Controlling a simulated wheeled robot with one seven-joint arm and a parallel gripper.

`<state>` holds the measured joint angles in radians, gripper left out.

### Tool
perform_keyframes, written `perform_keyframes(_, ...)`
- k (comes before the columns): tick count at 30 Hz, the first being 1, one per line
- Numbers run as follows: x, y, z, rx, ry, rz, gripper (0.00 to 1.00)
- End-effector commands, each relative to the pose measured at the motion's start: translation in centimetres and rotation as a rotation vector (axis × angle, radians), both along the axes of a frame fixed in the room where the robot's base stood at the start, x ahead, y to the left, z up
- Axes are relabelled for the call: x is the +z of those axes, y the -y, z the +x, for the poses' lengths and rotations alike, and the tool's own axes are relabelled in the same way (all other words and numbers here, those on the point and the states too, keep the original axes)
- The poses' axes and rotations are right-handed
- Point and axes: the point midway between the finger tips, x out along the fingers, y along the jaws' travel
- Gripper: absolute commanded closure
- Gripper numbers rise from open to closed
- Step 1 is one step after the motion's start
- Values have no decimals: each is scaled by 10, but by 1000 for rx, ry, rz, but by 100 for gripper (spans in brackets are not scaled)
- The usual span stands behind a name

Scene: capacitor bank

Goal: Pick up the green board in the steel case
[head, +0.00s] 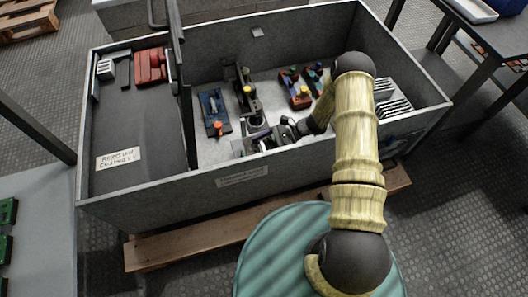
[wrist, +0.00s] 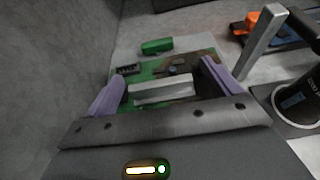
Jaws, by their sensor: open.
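The steel case (head: 240,181) stands in the middle of the head view, with a divider between its left and middle compartments. In the wrist view the green board (wrist: 150,68) lies on the case floor near a grey wall. It carries a silver block, a green block and a dark connector, and part of it is brownish. My gripper (wrist: 166,82) is open, with its two purple fingers on either side of the board's near part. I cannot tell whether they touch it. In the head view my gripper (head: 262,142) is low behind the front wall, and the board is hidden there.
Right of my gripper stand a black cylinder (wrist: 297,101) and a grey upright bar (wrist: 262,42). A blue device with an orange knob (head: 214,112) and several red and blue parts (head: 297,90) lie farther back. The left compartment floor (head: 140,125) is mostly clear.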

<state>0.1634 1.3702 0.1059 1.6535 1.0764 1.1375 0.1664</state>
Motion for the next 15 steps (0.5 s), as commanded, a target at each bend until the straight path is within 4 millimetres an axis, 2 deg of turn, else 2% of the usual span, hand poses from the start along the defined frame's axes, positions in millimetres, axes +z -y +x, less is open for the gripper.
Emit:
perform_keyframes(3, 0, 0, 0, 0, 0, 0, 11)
perform_keyframes(11, 0, 0, 0, 0, 0, 0, 62)
perform_keyframes(15, 0, 0, 0, 0, 0, 0, 62)
